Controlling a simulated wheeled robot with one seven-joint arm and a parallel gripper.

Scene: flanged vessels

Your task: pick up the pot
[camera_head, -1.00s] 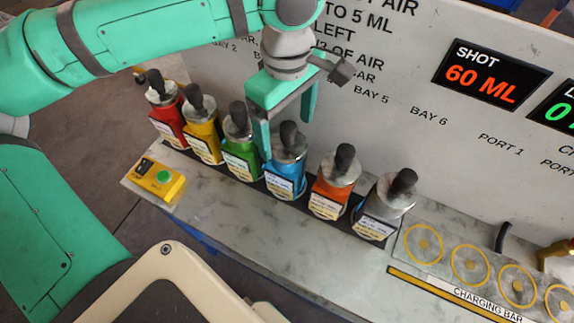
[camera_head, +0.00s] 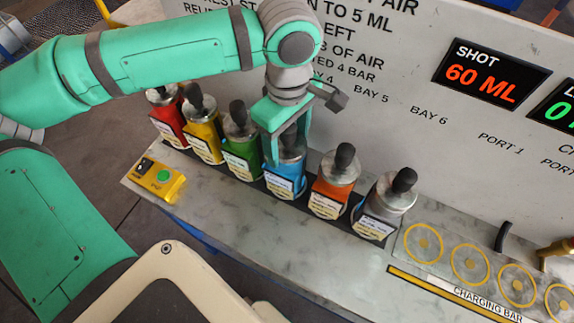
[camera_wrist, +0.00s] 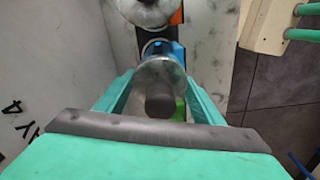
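Several flanged pots with black knobs stand in a row on the counter. My gripper (camera_head: 287,147) points down over the blue pot (camera_head: 284,180), with one finger on either side of its top. In the wrist view, my gripper (camera_wrist: 160,82) has its fingers spread, and the metal flange (camera_wrist: 160,72) and dark knob (camera_wrist: 160,105) of the blue pot lie between them. The fingertips are close to the flange edge; I cannot tell whether they touch it. The blue pot stands upright in its place, its top partly hidden by the fingers.
The green pot (camera_head: 240,158) stands close on the left and the orange pot (camera_head: 331,190) on the right. Yellow, red and grey pots stand further along the row. A lettered panel (camera_head: 400,145) rises behind. The marble counter (camera_head: 270,222) is clear in front.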

